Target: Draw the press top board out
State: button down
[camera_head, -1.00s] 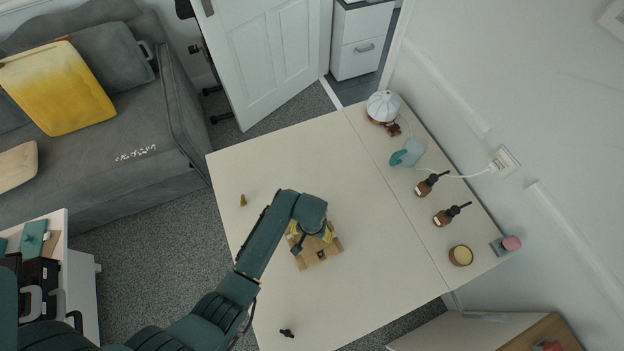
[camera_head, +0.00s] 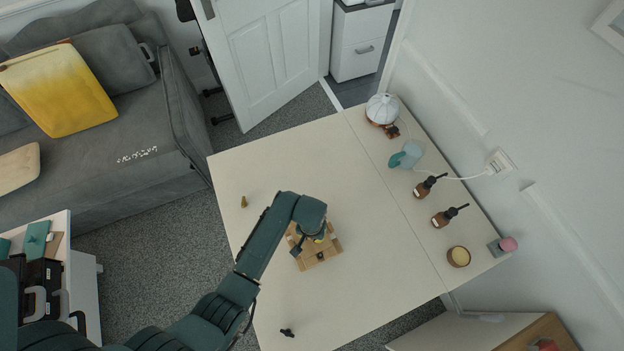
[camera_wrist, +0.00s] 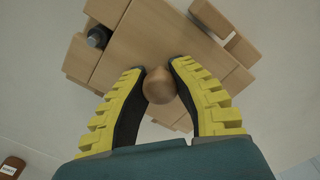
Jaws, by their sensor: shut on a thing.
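The press (camera_head: 325,258) is a light wooden block assembly on the white table, partly hidden by my arm in the head view. Its top board (camera_wrist: 165,35) fills the upper middle of the wrist view, with smaller wooden blocks along its edges. A round wooden knob (camera_wrist: 159,86) shows below the board's edge in the wrist view. My gripper (camera_wrist: 158,72) has its yellow-and-black fingers closed around this knob, touching it from both sides. A dark round fitting (camera_wrist: 98,37) stands at the board's left corner. In the head view the fingertips are mostly hidden.
A small dark part (camera_head: 287,333) lies at the table's near edge and a small brass-coloured piece (camera_head: 244,202) at its left. Brown bottles (camera_head: 445,216), a teal spray bottle (camera_head: 405,156), a lamp (camera_head: 382,109) and a round tin (camera_head: 458,256) stand along the right.

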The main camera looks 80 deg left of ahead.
jog(key=shift+a+r+p, duration=0.1)
jog(key=shift+r+p, duration=2.7)
jog(key=shift+p, duration=0.05)
